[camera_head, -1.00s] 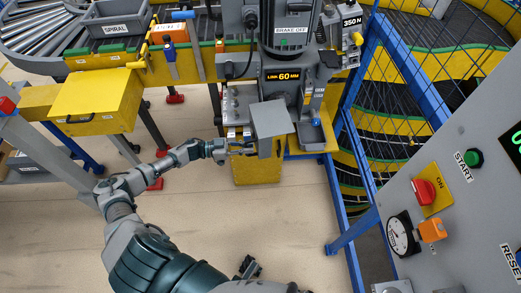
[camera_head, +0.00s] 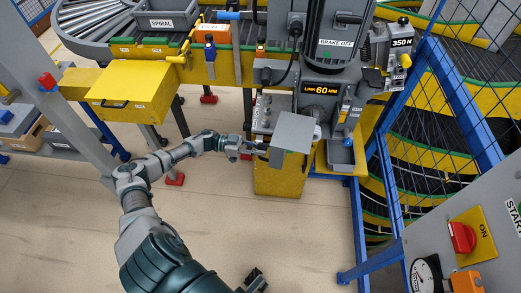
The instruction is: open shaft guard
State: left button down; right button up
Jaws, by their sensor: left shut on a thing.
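A grey sheet-metal plate (camera_head: 292,131), which looks like the shaft guard, stands out at the front of the machine below the "LINK 60 MM" display. It hides part of the machine behind it. My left gripper (camera_head: 260,150) is shut at the plate's lower left edge, its arm reaching up from the bottom of the picture. The exact contact on the edge is too small to see. My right gripper (camera_head: 254,280) shows only as dark fingers at the bottom edge, away from the machine; its opening is unclear.
A yellow box (camera_head: 278,183) sits under the plate. A grey motor (camera_head: 336,35) stands above. Blue fence posts (camera_head: 358,225) and a control panel (camera_head: 445,200) with a red switch bound the right side. A yellow drawer box (camera_head: 127,98) is at left. The floor between is clear.

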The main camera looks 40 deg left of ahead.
pick_arm(q)
jog(key=c, duration=1.1)
grip_release()
jog(key=shift+c, duration=0.2)
jog(key=v, duration=1.2)
